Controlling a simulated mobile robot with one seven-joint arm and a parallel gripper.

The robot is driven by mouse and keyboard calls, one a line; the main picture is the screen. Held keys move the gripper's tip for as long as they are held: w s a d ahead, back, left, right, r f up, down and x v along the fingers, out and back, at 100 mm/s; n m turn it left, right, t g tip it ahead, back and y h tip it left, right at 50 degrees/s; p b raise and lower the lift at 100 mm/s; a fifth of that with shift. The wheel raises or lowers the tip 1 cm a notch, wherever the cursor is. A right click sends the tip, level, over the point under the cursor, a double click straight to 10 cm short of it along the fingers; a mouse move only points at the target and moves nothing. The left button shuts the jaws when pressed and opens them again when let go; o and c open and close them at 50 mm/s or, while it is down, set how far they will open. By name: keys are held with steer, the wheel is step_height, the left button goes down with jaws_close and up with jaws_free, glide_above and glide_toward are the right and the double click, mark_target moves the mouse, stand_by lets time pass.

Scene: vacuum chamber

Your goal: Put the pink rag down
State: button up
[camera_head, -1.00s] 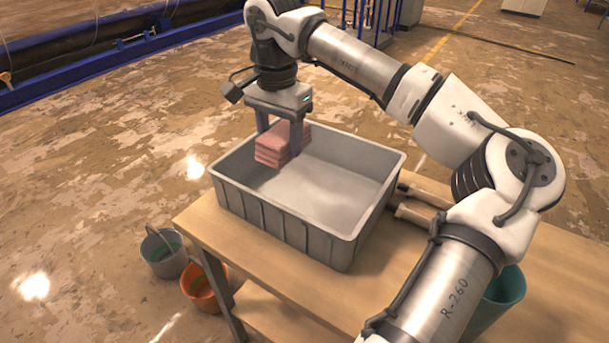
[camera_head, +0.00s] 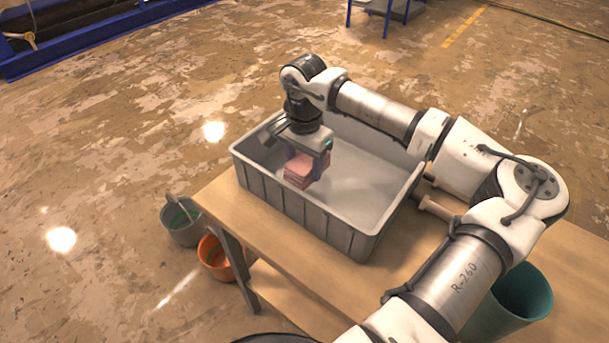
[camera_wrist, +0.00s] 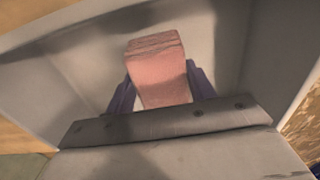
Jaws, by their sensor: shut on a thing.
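The pink rag (camera_head: 300,170) is a folded, layered block. It is inside the grey bin (camera_head: 375,246), near the bin's left front side in the head view. My gripper (camera_head: 309,167) points down into the bin and is shut on the rag. In the wrist view the rag (camera_wrist: 160,75) sits between the two purple fingers, with the pale bin floor (camera_wrist: 225,50) behind it. I cannot tell whether the rag's underside touches the bin floor.
The bin stands on a wooden table (camera_head: 420,275). A teal bucket (camera_head: 515,305) is at the right. A grey bucket (camera_head: 182,222) and an orange bucket (camera_head: 215,257) stand on the floor to the left. The rest of the bin is empty.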

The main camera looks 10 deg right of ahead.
mark_target(304, 162)
steer(key=shift+f+p, duration=0.45)
steer(key=shift+f, duration=2.25)
steer(key=shift+f, duration=0.15)
steer(key=o, duration=1)
steer(key=shift+c, duration=0.2)
step_height(304, 162, up, 12)
steer(key=b, duration=0.2)
steer(key=shift+r+b, duration=0.2)
steer(key=shift+b, duration=0.2)
steer(key=shift+f, duration=0.1)
